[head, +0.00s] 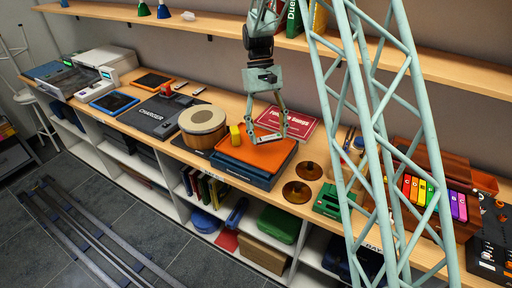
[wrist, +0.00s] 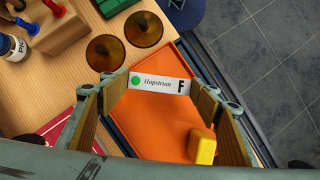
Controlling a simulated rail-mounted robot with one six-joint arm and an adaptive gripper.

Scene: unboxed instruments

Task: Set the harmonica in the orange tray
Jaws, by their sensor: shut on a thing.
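The harmonica (wrist: 157,85) is a flat whitish bar with a green dot, the word "Hapstrum" and a black F on its face. My gripper (wrist: 160,92) is shut on it, with one finger at each end. In the head view my gripper (head: 268,137) and the harmonica (head: 265,140) are over the orange tray (head: 252,153). The tray also fills the middle of the wrist view (wrist: 150,130). I cannot tell whether the harmonica touches the tray floor.
A yellow block (head: 235,135) sits at the tray's left side, and it also shows in the wrist view (wrist: 201,147). A drum (head: 203,122) stands left of the tray. Two brown cymbals (head: 309,170) lie to its right. A red book (head: 288,122) lies behind.

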